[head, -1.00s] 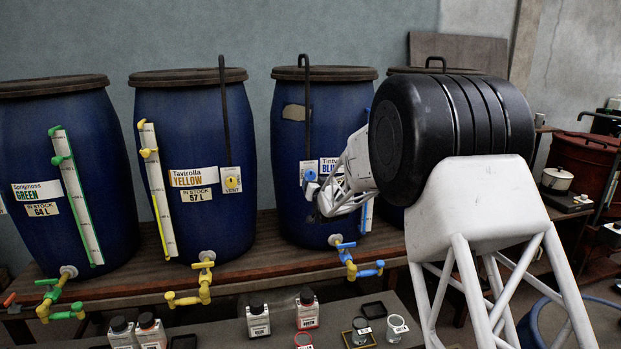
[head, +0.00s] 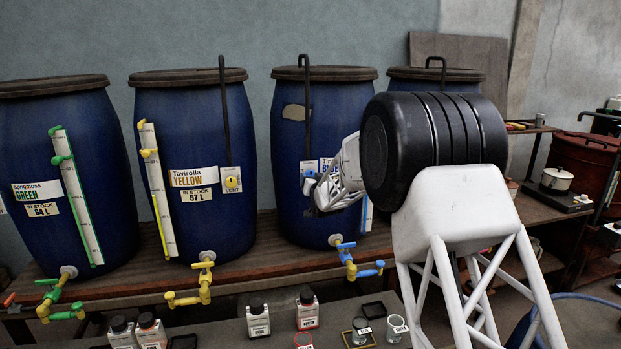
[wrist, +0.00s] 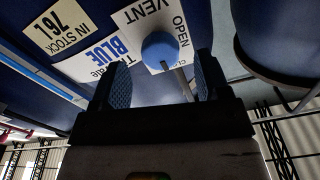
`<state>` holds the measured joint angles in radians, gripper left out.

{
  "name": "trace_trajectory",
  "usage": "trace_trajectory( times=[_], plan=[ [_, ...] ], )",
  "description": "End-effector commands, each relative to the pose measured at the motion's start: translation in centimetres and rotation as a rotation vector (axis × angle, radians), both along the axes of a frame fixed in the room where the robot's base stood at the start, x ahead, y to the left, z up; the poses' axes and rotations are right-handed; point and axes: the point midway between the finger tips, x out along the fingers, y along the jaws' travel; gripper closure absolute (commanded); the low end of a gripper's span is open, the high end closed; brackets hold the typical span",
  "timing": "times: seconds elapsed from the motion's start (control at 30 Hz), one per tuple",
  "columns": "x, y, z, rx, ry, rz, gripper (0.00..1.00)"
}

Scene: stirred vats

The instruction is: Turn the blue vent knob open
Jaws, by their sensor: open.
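The blue vent knob (wrist: 160,51) sits on a white plate marked VENT and OPEN in the wrist view. Part of the word at the plate's other end is cut off by shadow and my finger. My gripper (wrist: 163,78) is open, with one dark finger to each side of the knob in the picture. The knob shows beyond the gap, and I see no contact. In the head view the knob (head: 310,174) is small, on the front of the third blue vat (head: 283,140), with my gripper (head: 318,196) close beside and below it.
The Tavirolla yellow vat (head: 155,105) with its yellow vent knob (head: 232,183) stands to the left. A blue tap (head: 347,253) sticks out below my gripper. Several bottles and jars stand on the front bench. A fourth vat (head: 425,73) is partly behind my arm.

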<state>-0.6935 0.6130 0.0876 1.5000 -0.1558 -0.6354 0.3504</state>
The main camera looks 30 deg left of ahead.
Motion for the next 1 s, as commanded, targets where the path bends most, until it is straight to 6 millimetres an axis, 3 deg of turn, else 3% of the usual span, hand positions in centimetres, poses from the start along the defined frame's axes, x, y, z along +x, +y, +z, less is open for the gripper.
trace_trajectory(
  times=[0.4, 0.93, 1.0],
  plan=[
    [2.3, 2.3, 0.1, 0.001, -0.001, 0.000, 0.31],
    [2.7, 2.7, 0.0, 0.000, 0.000, 0.000, 0.31],
    [2.7, 2.7, 0.0, 0.000, 0.000, 0.000, 0.42]
  ],
)
